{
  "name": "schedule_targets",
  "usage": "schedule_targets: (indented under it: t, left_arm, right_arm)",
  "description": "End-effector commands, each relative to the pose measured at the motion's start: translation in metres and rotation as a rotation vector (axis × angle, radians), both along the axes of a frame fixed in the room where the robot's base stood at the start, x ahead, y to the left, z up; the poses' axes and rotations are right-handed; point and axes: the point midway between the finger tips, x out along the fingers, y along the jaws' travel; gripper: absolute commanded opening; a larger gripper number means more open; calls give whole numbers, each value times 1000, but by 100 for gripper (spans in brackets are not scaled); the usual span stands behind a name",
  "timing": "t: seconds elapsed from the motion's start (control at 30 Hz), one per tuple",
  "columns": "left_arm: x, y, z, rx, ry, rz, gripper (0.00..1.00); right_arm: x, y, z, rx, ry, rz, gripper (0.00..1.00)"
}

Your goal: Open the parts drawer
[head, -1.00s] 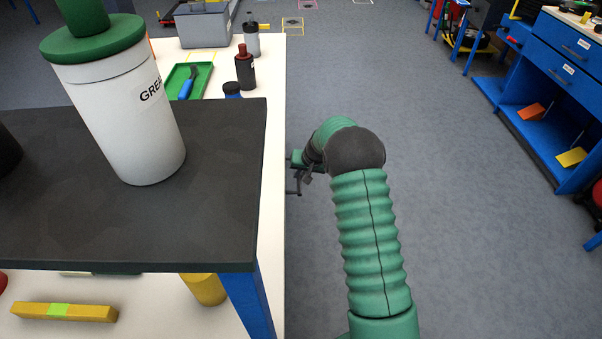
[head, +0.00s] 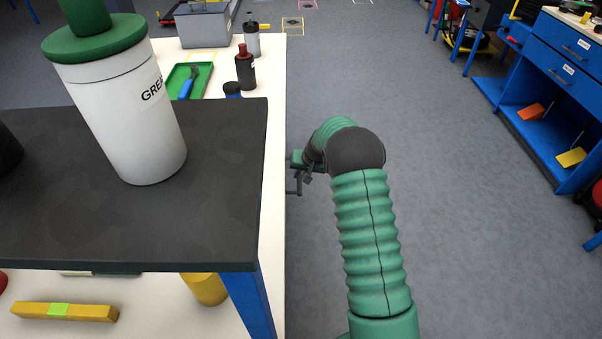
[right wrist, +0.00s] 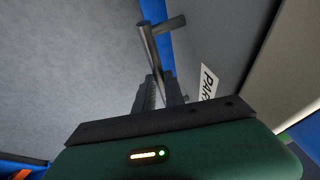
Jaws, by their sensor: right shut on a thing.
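The parts drawer shows in the right wrist view as a dark grey front (right wrist: 225,40) with a white label (right wrist: 207,82) reading "PAR", the rest cut off. A dark bar handle (right wrist: 155,50) stands out from this front. My right gripper (right wrist: 159,94) is shut on the handle, its fingers around the bar. In the head view my right gripper (head: 296,176) is small, beside the white bench's right edge and partly hidden by my green arm. The drawer front is hidden there. I cannot tell whether the drawer stands out at all. My left gripper is not in view.
A white bench (head: 272,120) carries a dark raised shelf (head: 225,200) with a grease canister (head: 130,120). A green tray (head: 203,78), bottles and a grey toolbox (head: 208,22) stand behind. Clear floor lies right of the bench, up to a blue cabinet (head: 560,70).

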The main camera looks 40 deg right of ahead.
Motion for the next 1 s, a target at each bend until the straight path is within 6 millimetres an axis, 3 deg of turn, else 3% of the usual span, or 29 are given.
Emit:
schedule_targets:
  t: [0.27, 0.47, 0.67, 1.0]
  left_arm:
    - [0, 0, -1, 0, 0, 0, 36]
    - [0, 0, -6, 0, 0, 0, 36]
    - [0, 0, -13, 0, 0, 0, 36]
    - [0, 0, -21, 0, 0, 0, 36]
  right_arm:
    - [-1, -4, 0, -4, -2, -3, 0]
    - [-14, -19, -1, -3, -2, -6, 0]
    - [-41, -51, -1, -4, -3, -9, 0]
    - [-102, -123, 0, -4, -3, -10, 0]
